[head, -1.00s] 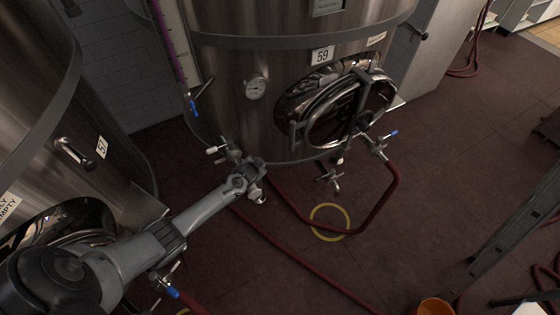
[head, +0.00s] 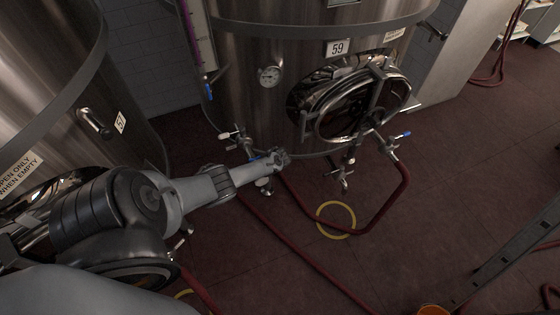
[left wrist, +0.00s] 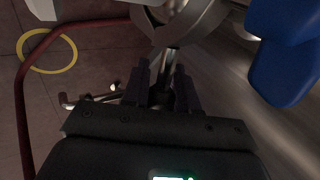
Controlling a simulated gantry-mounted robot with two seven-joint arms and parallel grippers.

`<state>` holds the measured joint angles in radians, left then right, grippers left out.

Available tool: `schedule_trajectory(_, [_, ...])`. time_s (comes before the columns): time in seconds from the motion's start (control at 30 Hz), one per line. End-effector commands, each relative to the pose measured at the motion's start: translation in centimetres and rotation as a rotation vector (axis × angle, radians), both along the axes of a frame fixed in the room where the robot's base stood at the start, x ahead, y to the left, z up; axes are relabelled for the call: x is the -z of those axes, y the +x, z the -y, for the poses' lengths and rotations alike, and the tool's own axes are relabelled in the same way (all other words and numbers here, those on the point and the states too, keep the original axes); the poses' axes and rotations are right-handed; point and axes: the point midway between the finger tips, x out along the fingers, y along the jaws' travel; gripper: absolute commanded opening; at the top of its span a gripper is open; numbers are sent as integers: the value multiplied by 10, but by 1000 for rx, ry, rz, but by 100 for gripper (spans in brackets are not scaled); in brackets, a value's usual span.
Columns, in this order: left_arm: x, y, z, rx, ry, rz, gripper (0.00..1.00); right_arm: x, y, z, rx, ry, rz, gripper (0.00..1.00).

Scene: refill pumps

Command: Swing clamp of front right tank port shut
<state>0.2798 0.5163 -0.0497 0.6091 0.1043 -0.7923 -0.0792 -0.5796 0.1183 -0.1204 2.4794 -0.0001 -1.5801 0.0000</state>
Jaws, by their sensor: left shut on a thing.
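The steel tank numbered 59 (head: 292,106) stands at the back. My left gripper (head: 281,159) is at a fitting low on its front, where a red hose meets it. In the left wrist view the two dark fingers of my left gripper (left wrist: 165,82) are shut on a thin metal rod, the clamp's handle (left wrist: 169,62). A round metal clamp band (left wrist: 188,24) shows just beyond it. A blue valve handle (left wrist: 283,50) is close on the right. My gripper hides much of the clamp in the head view, and I cannot tell whether it is fully closed. My right gripper is not seen.
A round manway door (head: 360,108) and a valve with a blue handle (head: 388,143) are on the tank's right. Another valve (head: 342,178) hangs below. Red hoses (head: 300,251) and a yellow ring (head: 336,219) lie on the floor. Another tank (head: 90,70) stands left.

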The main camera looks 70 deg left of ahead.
Motion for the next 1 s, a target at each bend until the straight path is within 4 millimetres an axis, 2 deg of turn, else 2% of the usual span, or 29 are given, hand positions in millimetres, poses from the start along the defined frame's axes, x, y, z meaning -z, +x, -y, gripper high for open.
schedule_trajectory(0.33, [5,-4,1,1,-3,-10,0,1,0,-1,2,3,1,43])
schedule_trajectory(0.37, [5,-4,1,1,-3,-10,31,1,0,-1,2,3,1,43])
schedule_trajectory(0.47, [5,-4,1,1,-3,-10,46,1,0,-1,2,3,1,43])
schedule_trajectory(0.5, [4,-4,1,0,-3,-9,48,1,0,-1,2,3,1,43])
schedule_trajectory(0.83, [0,-3,1,1,-2,-6,48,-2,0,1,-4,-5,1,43])
schedule_trajectory(1.0, [-14,-3,9,1,-1,-6,48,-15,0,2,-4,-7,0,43])
